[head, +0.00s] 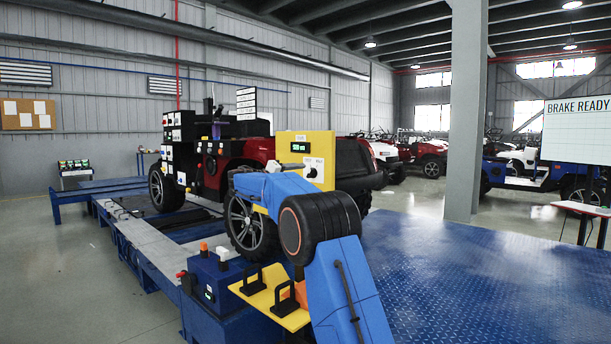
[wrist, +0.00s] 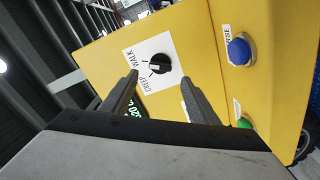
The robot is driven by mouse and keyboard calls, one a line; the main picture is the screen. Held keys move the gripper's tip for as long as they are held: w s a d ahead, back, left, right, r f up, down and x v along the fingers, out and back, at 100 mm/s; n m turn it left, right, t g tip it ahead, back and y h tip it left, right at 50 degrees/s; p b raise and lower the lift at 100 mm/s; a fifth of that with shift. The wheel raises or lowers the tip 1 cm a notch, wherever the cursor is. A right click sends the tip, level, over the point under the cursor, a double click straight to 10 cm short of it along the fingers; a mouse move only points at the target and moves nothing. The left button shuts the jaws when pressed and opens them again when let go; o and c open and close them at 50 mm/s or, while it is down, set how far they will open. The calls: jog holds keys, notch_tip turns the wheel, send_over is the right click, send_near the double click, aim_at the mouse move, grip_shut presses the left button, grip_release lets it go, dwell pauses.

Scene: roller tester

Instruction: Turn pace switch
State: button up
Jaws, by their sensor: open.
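The pace switch (wrist: 160,63) is a black round knob on a white plate marked CREEP and WALK, in the wrist view. Its white mark points to the picture's left; I cannot tell clearly which word it is set to. The plate is on a yellow control box (wrist: 197,25), also in the head view (head: 307,144), where the knob (head: 312,173) shows small. My gripper (wrist: 160,84) is open and empty. Its fingertips sit either side of and just below the knob in the wrist view, apparently short of it. In the head view my gripper (head: 277,167) is small beside the box.
A blue button (wrist: 239,52) and a green button (wrist: 244,123) are on the same box, right of the knob. A green-lit display (head: 299,147) is on its face. A red vehicle (head: 250,150) stands behind. A yellow plate with black handles (head: 262,290) lies below my arm.

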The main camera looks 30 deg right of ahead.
aim_at(311, 173)
jog(key=shift+x, duration=3.1)
jog(key=c, duration=1)
